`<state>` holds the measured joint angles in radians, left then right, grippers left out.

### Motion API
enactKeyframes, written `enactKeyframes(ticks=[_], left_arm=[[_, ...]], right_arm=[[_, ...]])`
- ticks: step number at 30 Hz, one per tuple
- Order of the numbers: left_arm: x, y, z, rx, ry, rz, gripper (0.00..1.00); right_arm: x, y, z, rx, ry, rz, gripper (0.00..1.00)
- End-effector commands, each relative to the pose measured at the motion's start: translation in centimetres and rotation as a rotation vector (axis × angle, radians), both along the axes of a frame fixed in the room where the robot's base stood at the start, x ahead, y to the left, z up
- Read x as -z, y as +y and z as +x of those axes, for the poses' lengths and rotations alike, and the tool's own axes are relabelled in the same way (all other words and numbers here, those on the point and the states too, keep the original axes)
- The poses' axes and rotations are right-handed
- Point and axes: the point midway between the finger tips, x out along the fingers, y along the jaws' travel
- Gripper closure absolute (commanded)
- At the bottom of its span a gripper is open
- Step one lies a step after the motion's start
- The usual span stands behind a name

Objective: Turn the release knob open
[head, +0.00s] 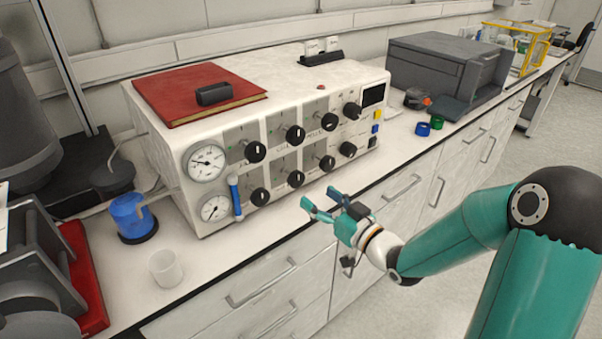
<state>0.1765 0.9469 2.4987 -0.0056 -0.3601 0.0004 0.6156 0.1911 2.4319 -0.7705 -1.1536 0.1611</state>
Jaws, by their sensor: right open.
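A white control box (330,76) stands on the bench, with several black knobs in two rows on its front. The lower row includes a left knob (260,197) and a right knob (347,149). I cannot read the labels, so I cannot tell which is the release knob. My right gripper (319,196) is open and empty, in front of and below the lower row, apart from the knobs as far as I see. My left gripper is out of view.
Two gauges (206,163) and a blue tube are at the panel's left end. A red book (190,90) lies on the box. A blue container (132,215) and a clear cup (165,268) stand left. A grey machine (440,68) stands right. Drawers are below the bench.

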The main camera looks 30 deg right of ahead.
Motion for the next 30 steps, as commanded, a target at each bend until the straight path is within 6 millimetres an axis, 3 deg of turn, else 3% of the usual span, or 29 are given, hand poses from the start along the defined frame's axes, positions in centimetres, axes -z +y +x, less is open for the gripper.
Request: enactKeyframes(ticks=[6, 12, 18, 26, 30], left_arm=[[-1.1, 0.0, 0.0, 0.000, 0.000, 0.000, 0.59], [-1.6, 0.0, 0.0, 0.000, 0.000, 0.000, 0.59], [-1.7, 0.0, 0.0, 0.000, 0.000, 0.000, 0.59], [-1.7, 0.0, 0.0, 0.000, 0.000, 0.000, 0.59], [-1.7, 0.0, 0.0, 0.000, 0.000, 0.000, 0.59]], right_arm=[[-0.1, 0.5, 4.8, -0.003, 0.001, 0.000, 0.30], [-0.1, 0.6, 7.7, 0.000, 0.000, 0.000, 0.30], [0.0, 0.6, 8.8, 0.001, 0.000, 0.000, 0.30], [0.0, 0.6, 8.9, 0.002, 0.000, 0.000, 0.30], [0.0, 0.6, 8.9, 0.002, 0.000, 0.000, 0.51]])
